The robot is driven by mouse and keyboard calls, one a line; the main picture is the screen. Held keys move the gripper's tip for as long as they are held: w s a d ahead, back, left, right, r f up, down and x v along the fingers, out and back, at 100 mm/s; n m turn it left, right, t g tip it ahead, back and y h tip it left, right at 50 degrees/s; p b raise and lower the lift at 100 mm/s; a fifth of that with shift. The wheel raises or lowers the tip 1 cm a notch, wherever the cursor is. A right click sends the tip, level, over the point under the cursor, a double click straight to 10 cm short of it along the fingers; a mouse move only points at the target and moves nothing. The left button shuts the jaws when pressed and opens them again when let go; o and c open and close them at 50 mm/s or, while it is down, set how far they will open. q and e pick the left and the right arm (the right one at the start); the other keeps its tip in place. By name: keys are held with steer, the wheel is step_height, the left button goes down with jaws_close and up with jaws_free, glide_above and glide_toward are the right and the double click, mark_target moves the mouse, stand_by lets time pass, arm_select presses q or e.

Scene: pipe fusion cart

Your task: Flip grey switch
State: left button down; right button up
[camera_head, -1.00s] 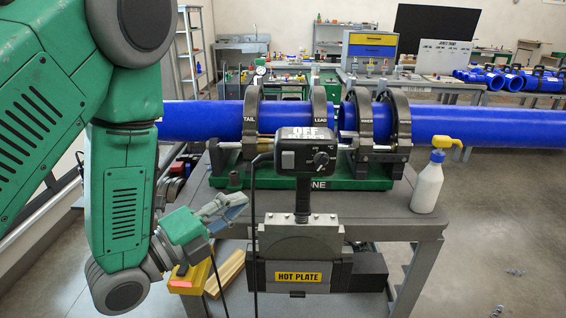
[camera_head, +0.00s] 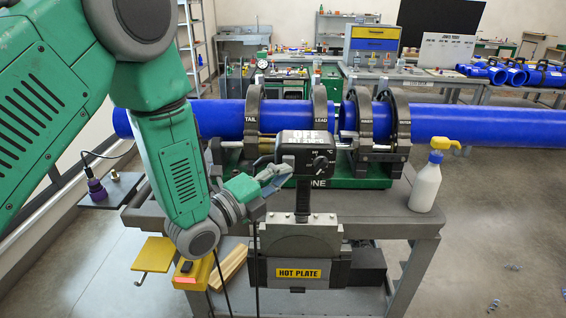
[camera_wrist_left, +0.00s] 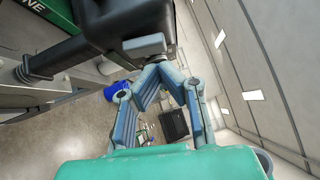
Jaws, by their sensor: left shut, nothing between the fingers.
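The black hot plate control box (camera_head: 305,146) has a dial on its front and stands above the hot plate (camera_head: 300,245). My left gripper (camera_head: 283,172) is at the lower left of the box, with its fingertips in front of the box's left part. In the left wrist view, a small grey block (camera_wrist_left: 145,46), which looks like the grey switch, sticks out from the dark box (camera_wrist_left: 120,18). The shut, empty fingertips (camera_wrist_left: 160,70) are right at this block; whether they touch it I cannot tell. My right gripper is not in view.
Blue pipes (camera_head: 480,126) lie in black clamps behind the box. A white bottle with a yellow spray top (camera_head: 426,185) stands at the cart's right. Black cables hang below my left gripper. A yellow block (camera_head: 193,273) is at the lower left.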

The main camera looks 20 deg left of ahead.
arm_select(q)
steer(key=shift+w+a, duration=0.2)
steer(key=shift+w, duration=0.5)
steer(key=shift+r, duration=0.1)
